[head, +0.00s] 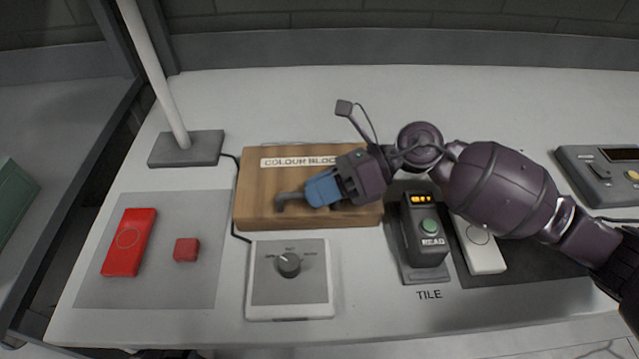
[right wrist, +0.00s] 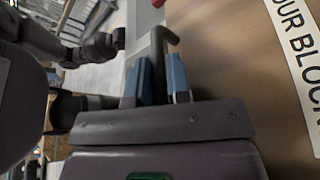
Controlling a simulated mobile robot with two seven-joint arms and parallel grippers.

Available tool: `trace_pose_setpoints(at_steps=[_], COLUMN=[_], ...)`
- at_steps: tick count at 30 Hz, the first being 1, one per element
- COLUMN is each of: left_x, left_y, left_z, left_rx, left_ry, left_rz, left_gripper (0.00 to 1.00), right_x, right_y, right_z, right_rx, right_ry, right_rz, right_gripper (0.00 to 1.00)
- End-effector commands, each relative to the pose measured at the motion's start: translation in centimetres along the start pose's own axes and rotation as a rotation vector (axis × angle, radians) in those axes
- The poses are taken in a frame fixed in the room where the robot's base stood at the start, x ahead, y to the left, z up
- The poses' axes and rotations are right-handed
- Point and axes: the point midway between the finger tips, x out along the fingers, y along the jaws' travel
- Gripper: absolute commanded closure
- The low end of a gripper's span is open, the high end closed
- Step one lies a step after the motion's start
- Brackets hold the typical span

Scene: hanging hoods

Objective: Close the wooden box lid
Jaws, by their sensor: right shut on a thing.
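The wooden box (head: 258,190) stands mid-left on the table, with a white "COLOUR BLOCKS" label (head: 297,162) on its lid. The lid looks flat over the box; I cannot tell whether a thin gap is left. The lid and label (right wrist: 296,50) fill the right of the right wrist view. A dark bent handle (head: 285,201) sits near the lid's front edge. My right gripper (head: 312,191) reaches over the lid from the right, its blue fingers shut on the handle, which also shows between them in the right wrist view (right wrist: 158,48). My left gripper is not in the head view.
A dial panel (head: 290,290) stands just in front of the box, and a black reader (head: 425,235) to its right. A red tile (head: 130,240) and a red block (head: 186,250) lie on a grey mat (head: 200,290) at left. A pole base (head: 185,149) stands behind left.

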Motion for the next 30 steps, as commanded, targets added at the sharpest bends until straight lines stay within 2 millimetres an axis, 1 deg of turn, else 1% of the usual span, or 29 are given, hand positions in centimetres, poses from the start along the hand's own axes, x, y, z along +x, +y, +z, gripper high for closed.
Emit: trace_pose_setpoints(at_steps=[1,6,7,11,19,22,26,30], left_x=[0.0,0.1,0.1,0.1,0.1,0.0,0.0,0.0], left_y=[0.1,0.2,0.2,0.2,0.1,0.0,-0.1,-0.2], left_z=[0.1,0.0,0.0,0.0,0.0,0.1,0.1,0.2], left_rx=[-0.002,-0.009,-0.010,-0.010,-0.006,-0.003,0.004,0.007], left_ry=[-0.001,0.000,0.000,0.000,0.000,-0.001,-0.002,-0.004], left_rz=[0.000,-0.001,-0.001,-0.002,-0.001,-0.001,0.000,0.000], left_gripper=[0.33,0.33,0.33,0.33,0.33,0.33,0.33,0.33], right_x=[0.2,0.2,0.2,0.2,0.1,-0.3,-1.7,-4.2], right_y=[0.0,0.0,0.0,0.0,-0.1,-0.1,-0.1,-0.1], right_z=[-0.6,-0.7,-0.7,-0.7,-0.4,-0.4,-0.4,-0.4], right_rx=[0.008,0.011,0.011,0.011,0.007,0.007,0.007,0.008], right_ry=[0.009,0.011,0.011,0.010,0.006,0.006,0.006,0.006], right_rz=[0.006,0.007,0.007,0.006,0.002,0.001,0.000,-0.001], right_gripper=[1.00,1.00,0.80,0.60,0.60,0.60,0.60,0.60])
